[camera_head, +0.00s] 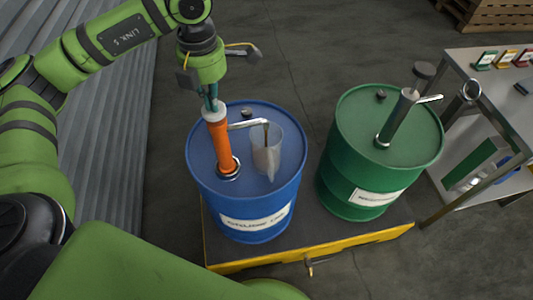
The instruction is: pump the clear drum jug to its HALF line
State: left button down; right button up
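The clear jug (266,156) stands on top of the blue drum (252,213), under the spout (248,124) of the orange pump (218,144). The jug's lines and liquid level are too small to read. The pump rises from the drum lid, with a pale collar at its top. My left gripper (211,103) points down directly over the pump, its narrow tip at the collar. The pump's handle is hidden there, and whether the fingers grip it cannot be told. My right gripper is not in view.
A metal table (492,83) with small coloured cards stands at the right. A wooden pallet (490,14) lies at the back right.

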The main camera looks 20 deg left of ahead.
pick_arm(q)
jog(key=shift+f+b, duration=0.45)
jog(key=shift+f, duration=0.25)
jog(key=shift+r, duration=0.2)
jog(key=shift+r+p, duration=2.6)
jog(key=shift+r, duration=1.2)
jog(key=shift+f, duration=0.2)
